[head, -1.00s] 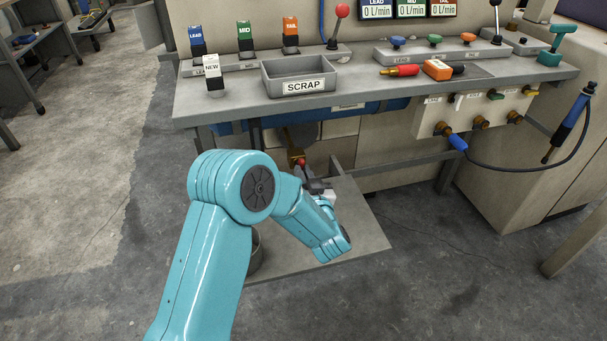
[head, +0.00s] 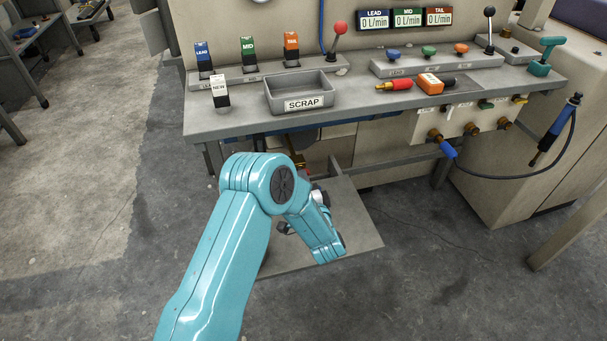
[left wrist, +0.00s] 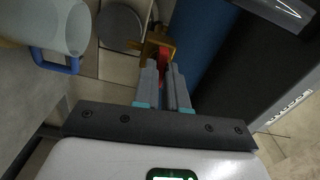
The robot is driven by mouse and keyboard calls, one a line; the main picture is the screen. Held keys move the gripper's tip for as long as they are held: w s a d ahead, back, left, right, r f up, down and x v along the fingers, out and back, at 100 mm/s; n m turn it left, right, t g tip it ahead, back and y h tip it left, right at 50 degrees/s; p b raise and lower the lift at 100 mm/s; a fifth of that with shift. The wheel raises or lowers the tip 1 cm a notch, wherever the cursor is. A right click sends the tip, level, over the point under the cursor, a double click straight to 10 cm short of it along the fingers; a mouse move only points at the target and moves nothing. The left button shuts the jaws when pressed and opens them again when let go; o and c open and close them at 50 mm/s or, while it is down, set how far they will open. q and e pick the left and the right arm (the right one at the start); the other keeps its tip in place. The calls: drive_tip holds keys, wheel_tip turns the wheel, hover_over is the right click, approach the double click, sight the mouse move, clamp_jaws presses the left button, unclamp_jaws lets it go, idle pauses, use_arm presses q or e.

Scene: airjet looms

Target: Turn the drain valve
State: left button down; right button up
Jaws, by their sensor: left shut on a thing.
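The drain valve shows in the left wrist view as a brass body (left wrist: 152,47) with a red handle (left wrist: 164,54), beside a blue tank (left wrist: 203,35). My left gripper (left wrist: 164,68) is shut on the red handle, with its grey fingers close together on it. In the head view, my teal left arm reaches under the bench and hides most of the gripper and the valve. Only a little of the brass (head: 299,160) shows there. How far the handle is turned cannot be told. My right gripper is not in view.
The bench (head: 350,118) overhangs the valve area and carries a grey scrap bin (head: 300,95). A grey plate (head: 345,225) lies low below it. A clear vessel with a blue handle (left wrist: 62,66) is close at upper left in the wrist view. A hose (head: 520,170) hangs at right.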

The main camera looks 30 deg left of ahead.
use_arm(q)
drive_tip(key=c, duration=1.4)
unclamp_jaws()
drive_tip(key=shift+m, duration=0.4)
drive_tip(key=shift+o, duration=1.2)
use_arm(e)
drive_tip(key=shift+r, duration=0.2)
use_arm(q)
drive_tip(key=v, duration=0.6)
drive_tip(key=shift+p, duration=0.3)
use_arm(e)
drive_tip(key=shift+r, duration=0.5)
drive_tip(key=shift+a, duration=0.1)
